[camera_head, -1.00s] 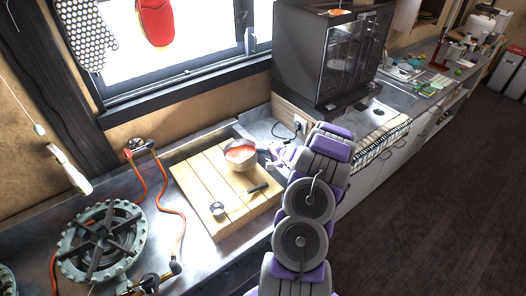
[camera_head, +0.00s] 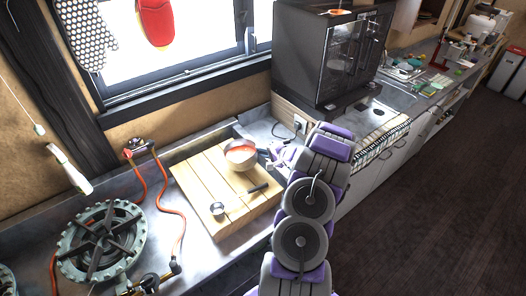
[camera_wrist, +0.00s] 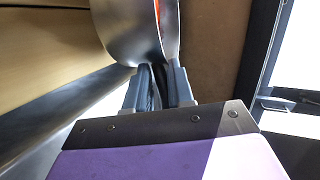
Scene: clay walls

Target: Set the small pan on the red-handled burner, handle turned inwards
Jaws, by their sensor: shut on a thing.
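A metal pan (camera_head: 238,161) with red contents is over the far part of the slatted wooden board (camera_head: 190,186). My gripper (camera_head: 271,157) is at its right side. In the wrist view, my gripper's fingers (camera_wrist: 160,82) are shut at the pan's edge (camera_wrist: 130,30); the exact grip spot is partly hidden. Whether the pan touches the board is unclear. A round burner (camera_head: 100,241) with a dark grate stands at the lower left. A red-handled valve (camera_head: 128,153) sits on the pipe by the wall, with an orange hose (camera_head: 165,195) running from it.
A second burner (camera_head: 6,280) shows at the left edge. A brass valve (camera_head: 150,283) is at the counter's front. A dark glass-fronted cabinet (camera_head: 335,55) stands behind my arm.

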